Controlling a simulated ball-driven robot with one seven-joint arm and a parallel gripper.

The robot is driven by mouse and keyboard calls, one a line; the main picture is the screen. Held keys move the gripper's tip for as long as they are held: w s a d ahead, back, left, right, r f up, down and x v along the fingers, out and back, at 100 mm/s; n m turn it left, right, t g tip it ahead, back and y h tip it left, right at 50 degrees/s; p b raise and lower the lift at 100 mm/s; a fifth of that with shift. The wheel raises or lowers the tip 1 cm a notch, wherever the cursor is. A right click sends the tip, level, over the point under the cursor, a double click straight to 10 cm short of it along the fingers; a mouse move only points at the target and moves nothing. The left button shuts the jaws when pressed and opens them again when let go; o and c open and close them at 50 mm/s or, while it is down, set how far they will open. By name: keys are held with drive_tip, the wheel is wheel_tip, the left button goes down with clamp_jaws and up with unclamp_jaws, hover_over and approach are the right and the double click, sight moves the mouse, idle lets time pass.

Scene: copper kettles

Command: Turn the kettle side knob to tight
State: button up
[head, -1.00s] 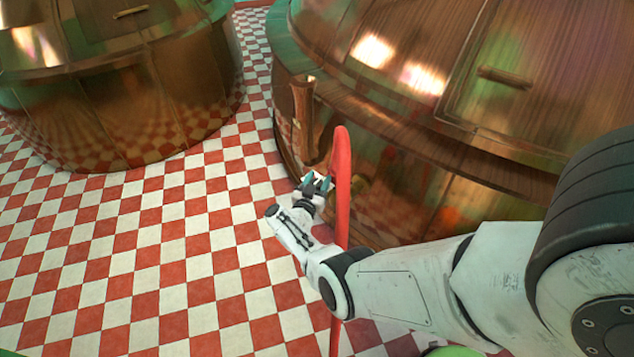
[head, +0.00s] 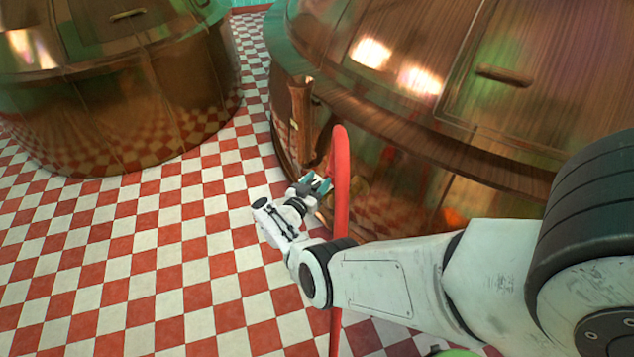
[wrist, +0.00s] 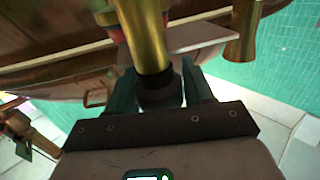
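The large copper kettle (head: 400,120) fills the upper right of the head view. My gripper (head: 318,184) is at its lower left side, close to the wall. In the wrist view, my gripper (wrist: 158,88) has its two teal fingers apart. A brass cylinder with a dark collar (wrist: 150,45) shows between them, and I cannot tell whether either finger touches it. This may be the side knob; I see no marking for tight. The knob cannot be made out in the head view.
A red upright pipe (head: 341,190) stands beside my gripper and passes close to my arm. A second copper kettle (head: 110,90) stands at left. Another brass fitting (wrist: 243,30) hangs at upper right in the wrist view. The red-and-white checkered floor (head: 130,260) is clear.

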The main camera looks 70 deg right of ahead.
drive_tip(key=shift+o, duration=1.4)
drive_tip(key=w+a+p, duration=0.1)
drive_tip(key=a+p, duration=0.1)
drive_tip(key=a, duration=0.8)
drive_tip(key=shift+w+a, duration=0.25)
drive_tip(key=shift+a, duration=0.1)
